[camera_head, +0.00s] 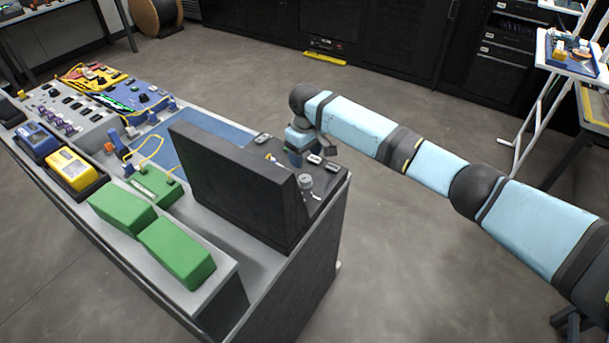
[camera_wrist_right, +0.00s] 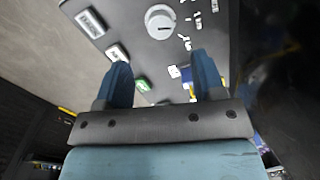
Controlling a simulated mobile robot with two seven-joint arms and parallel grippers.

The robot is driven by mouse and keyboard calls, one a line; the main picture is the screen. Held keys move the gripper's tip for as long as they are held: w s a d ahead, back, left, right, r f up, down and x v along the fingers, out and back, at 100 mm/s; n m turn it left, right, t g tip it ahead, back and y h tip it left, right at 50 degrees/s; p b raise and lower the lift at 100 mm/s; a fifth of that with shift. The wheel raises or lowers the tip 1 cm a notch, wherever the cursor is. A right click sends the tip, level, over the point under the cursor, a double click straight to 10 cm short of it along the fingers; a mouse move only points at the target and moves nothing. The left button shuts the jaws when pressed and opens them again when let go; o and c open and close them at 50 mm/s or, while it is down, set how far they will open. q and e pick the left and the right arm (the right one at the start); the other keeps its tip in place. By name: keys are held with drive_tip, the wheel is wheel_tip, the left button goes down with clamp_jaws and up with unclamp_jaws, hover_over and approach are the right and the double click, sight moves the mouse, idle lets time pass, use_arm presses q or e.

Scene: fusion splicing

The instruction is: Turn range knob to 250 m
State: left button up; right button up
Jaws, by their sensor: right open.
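A pale round knob (camera_wrist_right: 160,21) with a dark pointer mark sits on the grey panel (camera_wrist_right: 130,18) in the right wrist view, with small white labels at its right. I cannot read the labels. A grey knob (camera_head: 305,182) shows on the black instrument (camera_head: 240,180) at the bench's right end in the head view. My right gripper (camera_wrist_right: 162,62) is open, its two blue fingers apart with nothing between them. The knob lies beyond the fingertips, apart from them. In the head view the right gripper (camera_head: 297,153) hangs over the far side of the instrument panel. My left gripper is not in view.
The instrument's raised black block (camera_head: 235,175) stands in front of the panel. Green boxes (camera_head: 176,252), yellow and blue devices (camera_head: 76,170) and a blue mat (camera_head: 205,140) lie leftward.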

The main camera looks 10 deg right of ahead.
sight(305, 178)
wheel_tip(305, 178, down, 9)
drive_tip(key=shift+r, duration=0.15)
drive_tip(key=c, duration=0.9)
